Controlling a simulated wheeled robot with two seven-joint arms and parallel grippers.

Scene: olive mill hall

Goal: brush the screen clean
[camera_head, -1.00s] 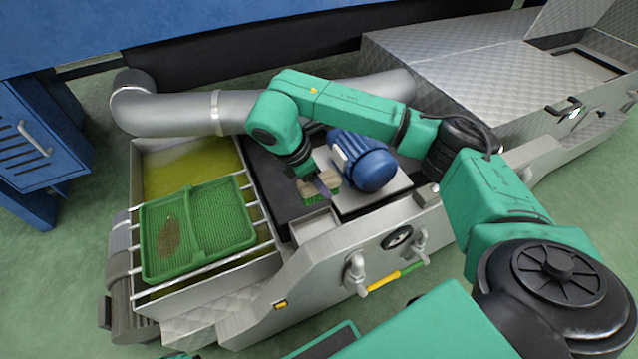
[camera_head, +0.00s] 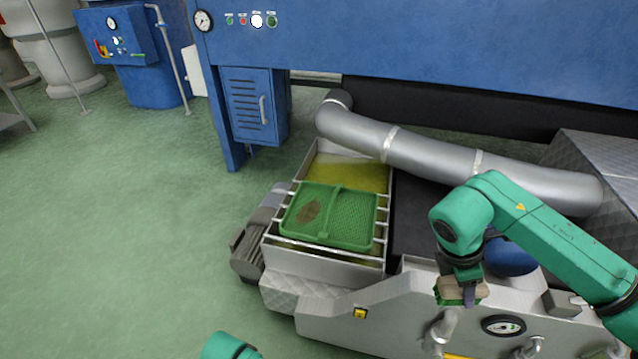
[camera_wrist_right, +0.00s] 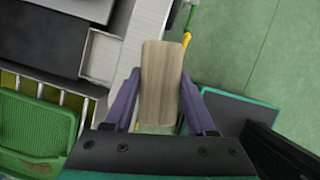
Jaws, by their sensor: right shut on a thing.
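The green screen (camera_head: 332,217) is a tray with a mesh floor and a middle divider, lying on metal bars over the vat. A brown patch of residue (camera_head: 309,212) lies in its left half. My right gripper (camera_head: 467,289) is shut on a brush (camera_head: 450,294) with a wooden back and green bristles. It holds the brush above the machine's front side, to the right of and apart from the screen. In the right wrist view the wooden back (camera_wrist_right: 162,78) sits between the purple fingers; the screen's edge (camera_wrist_right: 35,122) shows at left. My left gripper is out of view.
The metal vat (camera_head: 322,264) holds yellow-green liquid (camera_head: 350,172). A thick grey pipe (camera_head: 430,158) runs behind it. A blue motor (camera_head: 510,256) is partly hidden behind my right arm. A blue cabinet (camera_head: 252,105) stands behind. The green floor at left is clear.

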